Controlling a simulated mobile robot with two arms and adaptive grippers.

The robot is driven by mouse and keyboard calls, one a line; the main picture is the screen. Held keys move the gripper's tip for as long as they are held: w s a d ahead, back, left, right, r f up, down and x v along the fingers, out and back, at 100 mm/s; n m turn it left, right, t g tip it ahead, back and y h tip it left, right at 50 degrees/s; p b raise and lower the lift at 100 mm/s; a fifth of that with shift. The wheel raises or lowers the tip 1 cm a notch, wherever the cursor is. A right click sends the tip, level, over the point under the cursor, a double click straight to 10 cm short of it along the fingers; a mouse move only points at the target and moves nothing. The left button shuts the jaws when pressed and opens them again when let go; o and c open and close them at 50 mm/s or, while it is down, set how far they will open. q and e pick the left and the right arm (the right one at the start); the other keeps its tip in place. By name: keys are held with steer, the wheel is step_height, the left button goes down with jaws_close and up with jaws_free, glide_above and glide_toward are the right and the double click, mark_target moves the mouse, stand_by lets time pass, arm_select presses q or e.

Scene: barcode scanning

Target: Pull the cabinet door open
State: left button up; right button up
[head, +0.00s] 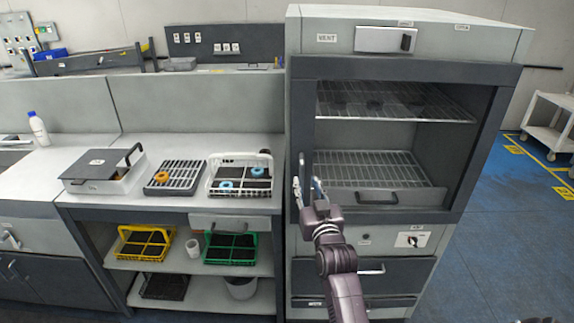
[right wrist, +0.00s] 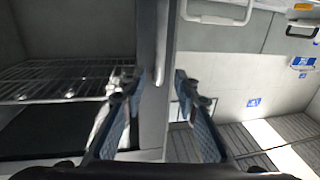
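The tall grey cabinet (head: 508,130) stands right of centre in the head view. Its dark-framed door (head: 400,70) appears closed, with wire shelves visible through its window. The slim upright door handle (head: 301,166) is on the door's left edge. In the right wrist view the handle (right wrist: 161,45) runs down from the top, in front of the grey door frame. My right gripper (head: 308,190) is at the handle's lower part. Its blue-padded fingers (right wrist: 160,110) are apart, on either side of the handle line; I see no contact. My left gripper is out of view.
Left of the cabinet, a workbench (head: 140,215) holds a lidded grey box (head: 100,170), a dark rack (head: 174,178) and a white basket (head: 240,178). Drawers (head: 395,272) sit below the door.

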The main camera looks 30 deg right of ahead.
mark_target(303, 173)
steer(key=shift+w+d+r, duration=0.15)
steer(key=shift+w+d, duration=0.05)
steer(key=shift+w, duration=0.25)
steer(key=shift+f+p+x, duration=0.2)
steer(key=shift+p+x, duration=0.6)
steer(key=shift+x, duration=2.15)
jaws_close()
